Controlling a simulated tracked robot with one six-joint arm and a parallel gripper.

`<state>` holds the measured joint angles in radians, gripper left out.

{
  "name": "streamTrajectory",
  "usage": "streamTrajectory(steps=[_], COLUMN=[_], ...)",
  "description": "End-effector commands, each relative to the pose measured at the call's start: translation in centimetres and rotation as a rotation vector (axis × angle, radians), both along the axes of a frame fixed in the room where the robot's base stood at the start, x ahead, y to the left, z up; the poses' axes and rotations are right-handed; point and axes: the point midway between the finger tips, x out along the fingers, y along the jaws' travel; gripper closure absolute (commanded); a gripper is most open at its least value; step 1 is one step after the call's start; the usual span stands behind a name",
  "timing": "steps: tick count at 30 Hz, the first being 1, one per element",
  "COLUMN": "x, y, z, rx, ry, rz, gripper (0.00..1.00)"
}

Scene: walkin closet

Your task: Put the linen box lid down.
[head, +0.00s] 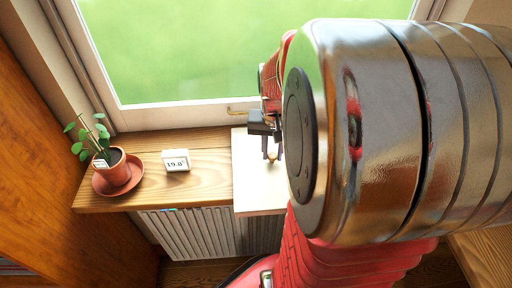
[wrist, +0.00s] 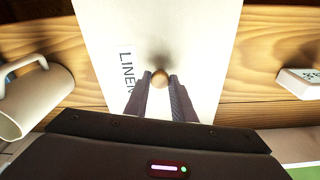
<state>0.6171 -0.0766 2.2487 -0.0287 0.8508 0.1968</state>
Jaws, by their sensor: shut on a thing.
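The linen box lid (head: 245,180) is a flat cream panel over the wooden sill in the head view, partly hidden behind my arm. In the wrist view the lid (wrist: 200,40) carries a "LINEN" label (wrist: 127,72) and a small round wooden knob (wrist: 159,78). My gripper (wrist: 158,85) is shut on the knob, with one finger on each side of it. In the head view my gripper (head: 271,152) points down at the lid. The lid overhangs the sill's front edge. I cannot tell whether it touches the sill.
The wooden sill (head: 205,187) also holds a potted plant (head: 115,168) on a saucer and a white display reading 19.0 (head: 176,160). A white mug (wrist: 38,98) stands left of the lid in the wrist view. A radiator (head: 190,232) is below; the window (head: 230,50) is behind.

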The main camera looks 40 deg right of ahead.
Motion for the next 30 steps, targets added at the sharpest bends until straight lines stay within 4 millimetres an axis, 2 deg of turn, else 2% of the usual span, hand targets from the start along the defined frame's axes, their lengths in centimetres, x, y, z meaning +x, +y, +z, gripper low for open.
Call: streamTrajectory(steps=[14,19,23,30], x=[0.0,0.1,0.1,0.1], y=[0.0,-0.1,-0.1,-0.1], z=[0.0,0.6,2.0,6.6], rx=[-0.001,-0.001,-0.001,-0.004], ry=[-0.001,-0.001,-0.003,-0.005], rz=[-0.001,-0.001,-0.001,-0.001], gripper=[1.0,1.0,1.0,1.0])
